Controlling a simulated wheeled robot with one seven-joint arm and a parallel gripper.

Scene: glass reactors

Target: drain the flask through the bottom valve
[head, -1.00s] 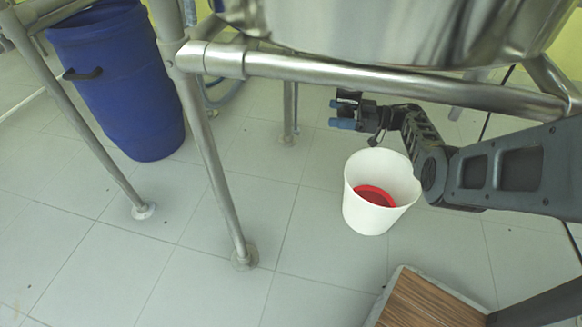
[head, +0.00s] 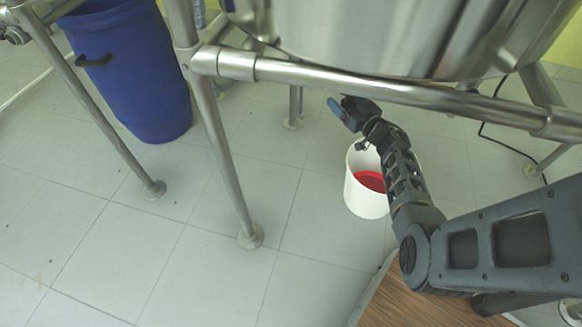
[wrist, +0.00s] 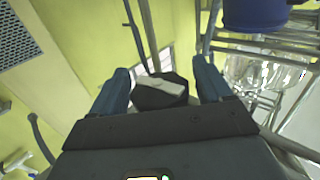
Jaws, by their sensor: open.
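A large shiny metal vessel (head: 400,35) fills the top of the head view; its outlet is hidden. A white bucket (head: 364,201) with something red inside stands on the floor below, partly covered by my arm. My gripper (head: 335,106) is just under the front frame rail, above and left of the bucket. In the wrist view its two blue fingers (wrist: 165,85) are apart. A dark block with a pale bar (wrist: 158,88) shows between them, apparently beyond the tips; I cannot tell whether it is the valve. No contact is visible.
A steel frame rail (head: 400,92) runs close above my gripper, with legs (head: 225,160) to the left. A blue drum (head: 130,75) stands at the far left. A wood-topped platform (head: 395,300) is at the lower right. Tiled floor at left is clear. Glassware (wrist: 262,75) shows in the wrist view.

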